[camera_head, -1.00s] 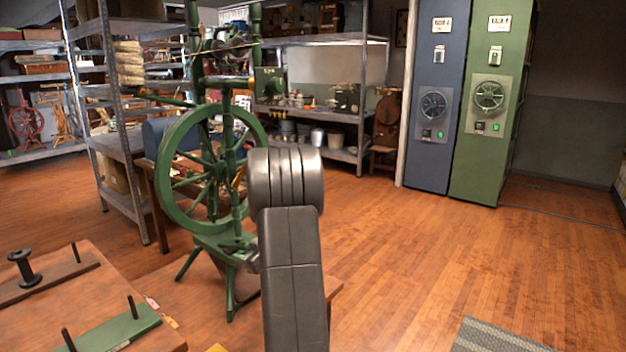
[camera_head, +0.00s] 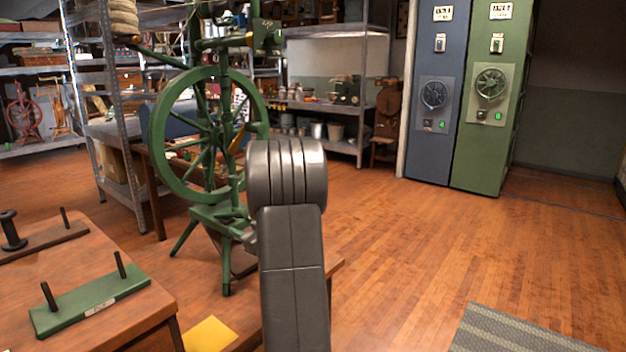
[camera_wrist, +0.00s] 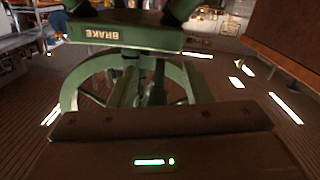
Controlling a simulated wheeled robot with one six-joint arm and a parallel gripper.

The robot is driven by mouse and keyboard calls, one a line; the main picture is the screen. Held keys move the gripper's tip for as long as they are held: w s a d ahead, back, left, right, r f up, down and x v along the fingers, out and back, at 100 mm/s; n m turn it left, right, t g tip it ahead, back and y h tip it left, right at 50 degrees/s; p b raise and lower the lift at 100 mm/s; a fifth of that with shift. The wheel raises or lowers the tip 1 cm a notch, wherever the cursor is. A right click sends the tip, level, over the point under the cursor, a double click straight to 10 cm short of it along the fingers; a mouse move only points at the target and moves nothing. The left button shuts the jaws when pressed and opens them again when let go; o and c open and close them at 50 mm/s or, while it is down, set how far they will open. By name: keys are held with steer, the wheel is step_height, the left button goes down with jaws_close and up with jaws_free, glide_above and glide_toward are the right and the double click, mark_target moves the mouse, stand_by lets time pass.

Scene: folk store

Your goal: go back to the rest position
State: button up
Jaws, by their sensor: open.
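My grey arm stands up in the middle of the head view and hides part of what lies behind it. My gripper does not show in the head view. In the wrist view, the dark body of my gripper (camera_wrist: 215,150), with a small green light, fills the bottom. Its fingertips cannot be made out, and I see nothing held. A green spinning wheel (camera_head: 165,185) stands upright on a low wooden stand behind my arm. A green wheel (camera_wrist: 82,80) also shows in the wrist view, behind a green plate with upside-down "BRAKE" lettering (camera_wrist: 140,36).
A wooden table (camera_head: 110,325) at the front left bears a green peg board (camera_head: 75,310) and a dark spool (camera_head: 12,232). Metal shelves (camera_head: 362,100) and tall blue (camera_head: 432,150) and green (camera_head: 478,155) cabinets stand behind. The floor to the right is open, with a grey mat (camera_head: 510,335).

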steer(key=shift+f+b, duration=0.4)
steer(key=shift+b, duration=0.25)
steer(key=shift+p+v, duration=0.6)
steer(key=shift+v, duration=1)
steer(key=shift+s+r, duration=0.1)
steer(key=shift+r, duration=0.2)
